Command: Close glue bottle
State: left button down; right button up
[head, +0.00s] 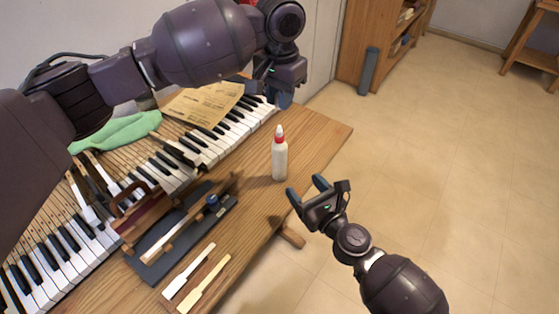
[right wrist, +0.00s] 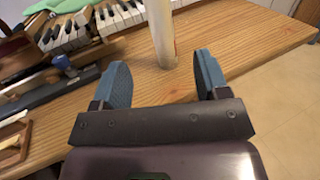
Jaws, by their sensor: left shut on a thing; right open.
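The white glue bottle (head: 279,162) stands upright on the wooden table, with a red collar and a pale pointed tip. In the right wrist view its lower body (right wrist: 161,35) shows beyond and between my fingers; its top is out of frame. My right gripper (head: 306,189) is open and empty beyond the table's right edge, to the lower right of the bottle and apart from it. My left gripper (head: 283,98) is above and behind the bottle in the head view, apart from it. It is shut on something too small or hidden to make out.
Piano keys (head: 60,257) run along the table (head: 323,140) on the left. A dark tray (head: 150,268) with tools, two pale key sticks (head: 205,284), a green cloth (head: 118,131) and a paper sheet (head: 203,103) lie there. The table around the bottle is clear.

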aim_at(284, 162)
jog(key=shift+x, duration=5.95)
jog(key=shift+r, duration=0.1)
grip_shut()
pick_arm(q)
jog(key=shift+f, duration=2.5)
jog(key=shift+f, duration=0.15)
jog(key=shift+f, duration=0.75)
jog(key=shift+f, duration=0.55)
